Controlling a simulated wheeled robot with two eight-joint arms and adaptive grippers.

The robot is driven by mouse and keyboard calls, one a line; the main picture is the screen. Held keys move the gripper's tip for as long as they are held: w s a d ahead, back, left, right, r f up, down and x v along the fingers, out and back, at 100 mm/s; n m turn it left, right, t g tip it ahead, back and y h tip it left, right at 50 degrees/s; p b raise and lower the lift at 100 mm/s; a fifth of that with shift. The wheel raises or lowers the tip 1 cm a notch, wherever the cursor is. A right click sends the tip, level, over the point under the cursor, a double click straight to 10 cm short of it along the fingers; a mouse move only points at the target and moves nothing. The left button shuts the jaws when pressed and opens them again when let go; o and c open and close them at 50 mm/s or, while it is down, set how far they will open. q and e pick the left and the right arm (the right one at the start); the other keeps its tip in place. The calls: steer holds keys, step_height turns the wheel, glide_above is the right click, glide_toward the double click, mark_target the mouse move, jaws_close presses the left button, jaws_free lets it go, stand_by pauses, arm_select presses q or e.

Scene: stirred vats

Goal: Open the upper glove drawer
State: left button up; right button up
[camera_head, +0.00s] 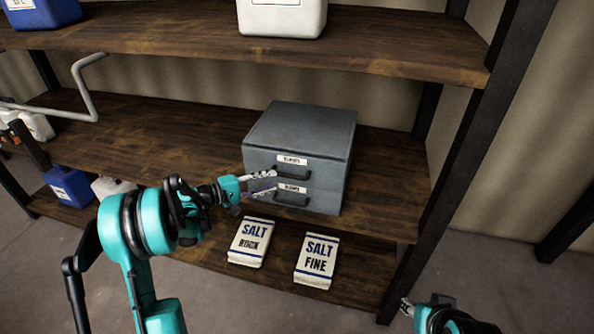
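A grey two-drawer cabinet (318,128) stands on the middle shelf. Its upper drawer (325,172) has a white label and a dark handle (297,174); it looks closed. The lower drawer (325,198) below also looks closed, with its own label and handle. My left gripper (275,181) is in front of the left part of the drawer fronts. Its two fingers are spread apart, one above the other, with the tips just left of the upper handle. I cannot tell whether they touch it. My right gripper (406,306) shows only partly at the lower right, away from the cabinet.
Two salt packages, rock (250,243) and fine (316,260), lie on the lower shelf below the cabinet. A dark shelf post (455,180) stands to the right. A bent grey pipe (85,85) and blue container (68,185) are at left. The middle shelf has room left of the cabinet.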

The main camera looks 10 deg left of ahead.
mark_target(289, 176)
arm_select(q)
steer(key=b+x, duration=0.2)
steer(key=x, duration=0.5)
steer(key=shift+w+d, duration=0.25)
steer(key=shift+d, duration=0.05)
jaws_close()
